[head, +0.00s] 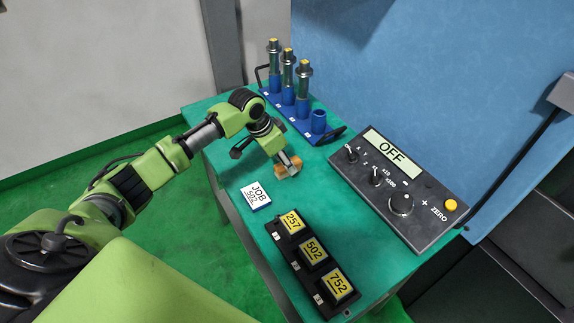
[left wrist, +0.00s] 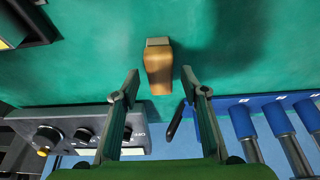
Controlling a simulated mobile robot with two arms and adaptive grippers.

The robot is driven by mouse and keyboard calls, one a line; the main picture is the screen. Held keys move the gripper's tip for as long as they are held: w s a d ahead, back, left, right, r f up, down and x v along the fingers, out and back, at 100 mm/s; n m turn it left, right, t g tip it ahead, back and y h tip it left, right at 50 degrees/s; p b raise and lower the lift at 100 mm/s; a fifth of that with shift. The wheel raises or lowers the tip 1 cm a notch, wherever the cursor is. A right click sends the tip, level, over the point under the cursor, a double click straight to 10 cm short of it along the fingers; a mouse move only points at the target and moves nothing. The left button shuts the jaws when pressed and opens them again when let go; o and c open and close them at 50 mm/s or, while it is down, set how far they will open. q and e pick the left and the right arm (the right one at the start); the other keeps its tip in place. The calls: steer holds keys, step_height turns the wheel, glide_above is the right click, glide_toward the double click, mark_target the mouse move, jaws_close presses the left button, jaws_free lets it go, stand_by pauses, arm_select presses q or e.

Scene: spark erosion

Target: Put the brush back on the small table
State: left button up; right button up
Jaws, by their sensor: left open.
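The brush (left wrist: 158,70), an orange-brown wooden block with a pale grey end, is over the green top of the small table (head: 225,180). In the head view the brush (head: 281,172) is at the tip of my left gripper (head: 288,163), partly hidden by it. In the left wrist view the fingers of the left gripper (left wrist: 160,88) are apart, one on each side of the brush's near end, with visible gaps. The brush appears to rest on the tabletop. My right gripper is not in view.
A blue rack (head: 292,112) with several tool holders stands at the back. The grey control box (head: 392,190) reading OFF is at right. Some bare tabletop surrounds the brush.

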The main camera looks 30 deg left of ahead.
arm_select(q)
steer(key=b+v, duration=0.1)
steer(key=v, duration=0.8)
steer(key=shift+r, duration=0.25)
steer(key=shift+s, duration=0.15)
